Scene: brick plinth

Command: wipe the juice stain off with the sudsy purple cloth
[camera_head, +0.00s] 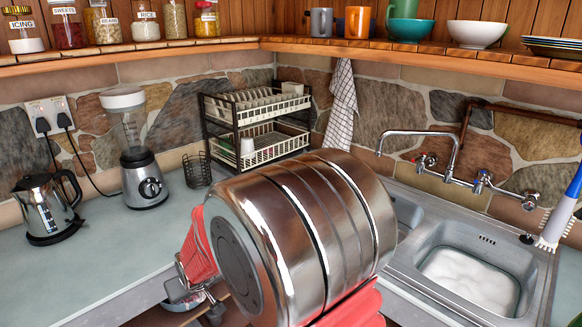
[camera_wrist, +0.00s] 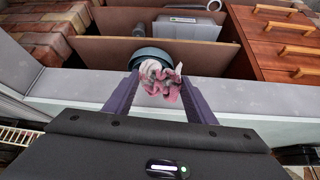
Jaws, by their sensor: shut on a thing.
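The cloth (camera_wrist: 163,86) is crumpled, pinkish-purple with white suds on it. In the wrist view it sits between the two dark purple fingers of my gripper (camera_wrist: 160,78), which are shut on it. The cloth shows over the grey counter strip (camera_wrist: 80,88); I cannot tell whether it touches it. I can make out no juice stain in either view.
A kettle (camera_head: 46,208) and blender (camera_head: 137,150) stand on the left counter (camera_head: 110,250). A dish rack (camera_head: 257,120) stands behind my arm. A sudsy sink (camera_head: 468,278) is at right. Wooden drawers (camera_wrist: 272,45) and a teal round item (camera_wrist: 150,55) show in the wrist view.

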